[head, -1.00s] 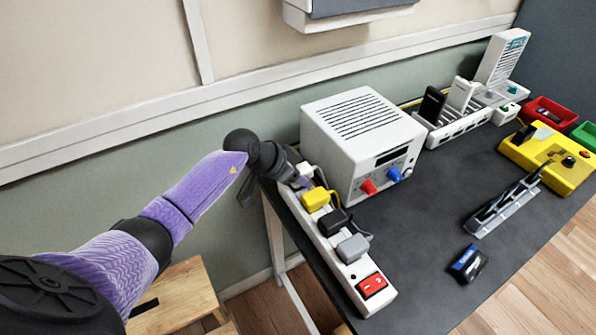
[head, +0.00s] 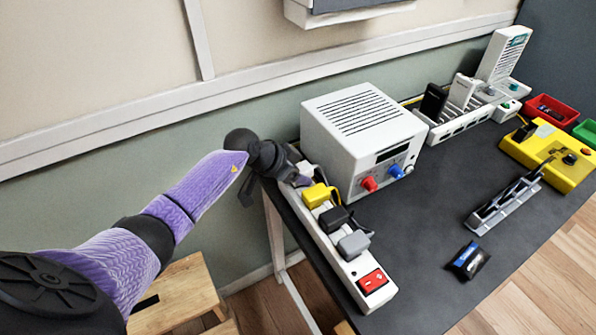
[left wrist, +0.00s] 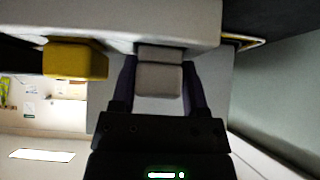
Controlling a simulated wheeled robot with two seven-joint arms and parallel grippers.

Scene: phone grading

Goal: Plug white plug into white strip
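The white strip (head: 347,268) lies along the table's left edge, with a red switch (head: 373,281) at its near end. Yellow (head: 318,195), black (head: 333,219) and grey (head: 354,245) plugs sit in it. My left gripper (head: 300,179) is at the strip's far end, past the yellow plug. In the left wrist view, the white plug (left wrist: 158,78) lies between my left fingers (left wrist: 159,92), which press close on both sides. Its far end meets the strip (left wrist: 130,18); how deep it sits cannot be told. The yellow plug (left wrist: 75,60) is beside it. My right gripper is not in view.
A white power supply box (head: 362,130) with red and blue knobs stands right of the strip. Further right are a white rack (head: 459,125), a yellow device (head: 550,155), a grey holder (head: 503,205) and a dark phone-like item (head: 468,261). The dark table's middle is clear.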

